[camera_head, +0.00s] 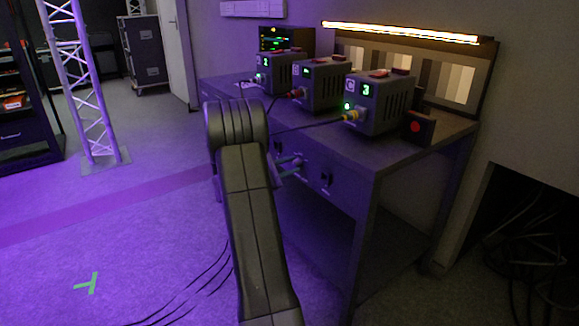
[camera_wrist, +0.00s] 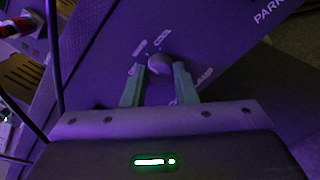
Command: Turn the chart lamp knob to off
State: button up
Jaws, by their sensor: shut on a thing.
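The chart lamp knob (camera_wrist: 159,63) is a small round grey knob on the purple-lit front panel of the bench. My gripper (camera_wrist: 159,80) is shut on it, one pale finger on each side. Printed labels surround the knob: "COOL" reads above it and "LAMP" to its lower right; others are too blurred to read. I cannot tell which label the knob points to. In the head view my gripper (camera_head: 289,166) is at the bench front, and my arm and fingers hide the knob. The chart lamp (camera_head: 400,32), a long bar over the grey chart board (camera_head: 460,80), glows warm white.
Another dark control (camera_head: 326,178) is on the panel to the right; "PARK" is printed on the panel in the wrist view. Several camera boxes (camera_head: 380,100) with cables stand on the bench (camera_head: 400,155). A truss tower (camera_head: 85,90) stands left. Open floor (camera_head: 130,210) lies left of my arm.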

jog(key=shift+r, duration=0.1)
jog(key=n+p, duration=0.4)
jog(key=p, duration=0.1)
jog(key=shift+r+n, duration=0.1)
jog(key=shift+n, duration=0.3)
jog(key=n+p, duration=0.4)
jog(key=n, duration=0.1)
jog(key=shift+f+t, duration=0.2)
jog(key=shift+t, duration=0.1)
jog(key=shift+f, duration=0.1)
jog(key=o, duration=1)
